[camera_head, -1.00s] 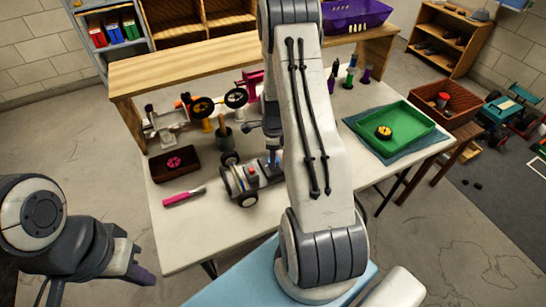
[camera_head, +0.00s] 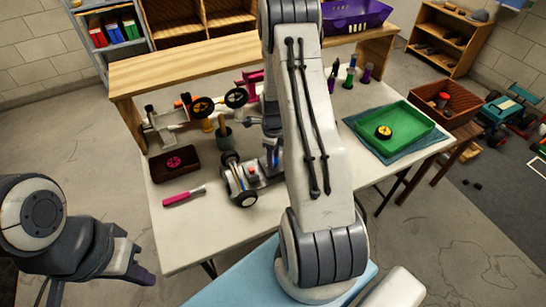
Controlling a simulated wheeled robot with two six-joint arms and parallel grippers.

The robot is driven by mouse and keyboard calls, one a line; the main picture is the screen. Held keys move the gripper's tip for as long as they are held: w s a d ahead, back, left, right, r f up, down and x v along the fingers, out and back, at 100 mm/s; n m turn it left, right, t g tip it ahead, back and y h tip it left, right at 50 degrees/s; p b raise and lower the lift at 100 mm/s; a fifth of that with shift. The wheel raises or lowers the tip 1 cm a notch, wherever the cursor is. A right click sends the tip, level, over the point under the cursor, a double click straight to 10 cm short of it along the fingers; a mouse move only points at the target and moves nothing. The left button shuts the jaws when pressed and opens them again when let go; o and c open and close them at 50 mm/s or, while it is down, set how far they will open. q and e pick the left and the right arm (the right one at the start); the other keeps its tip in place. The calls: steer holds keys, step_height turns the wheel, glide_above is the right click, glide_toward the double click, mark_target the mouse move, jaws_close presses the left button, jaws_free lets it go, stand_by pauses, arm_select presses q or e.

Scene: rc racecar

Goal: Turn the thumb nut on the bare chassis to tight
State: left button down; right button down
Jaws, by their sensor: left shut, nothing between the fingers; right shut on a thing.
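The bare chassis (camera_head: 247,183) sits on the white table, with black wheels at its left end and a small red part on top. Its right part is hidden behind my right arm. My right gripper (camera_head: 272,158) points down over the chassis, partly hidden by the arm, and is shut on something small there. This appears to be the thumb nut, but the nut itself is too small and covered to make out. My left gripper (camera_head: 143,276) is shut and empty, off the table at the lower left.
A pink-handled tool (camera_head: 184,197) lies left of the chassis. A dark box with a pink wheel (camera_head: 174,162) is behind it. A green tray (camera_head: 418,137) holding a yellow-black wheel (camera_head: 384,132) is at the right. The front left table is clear.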

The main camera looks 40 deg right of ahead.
steer(key=shift+c, duration=2.1)
jaws_free()
steer(key=shift+r, duration=0.1)
step_height(320, 180, up, 10)
steer(key=shift+r+b, duration=0.15)
steer(key=shift+b, duration=0.3)
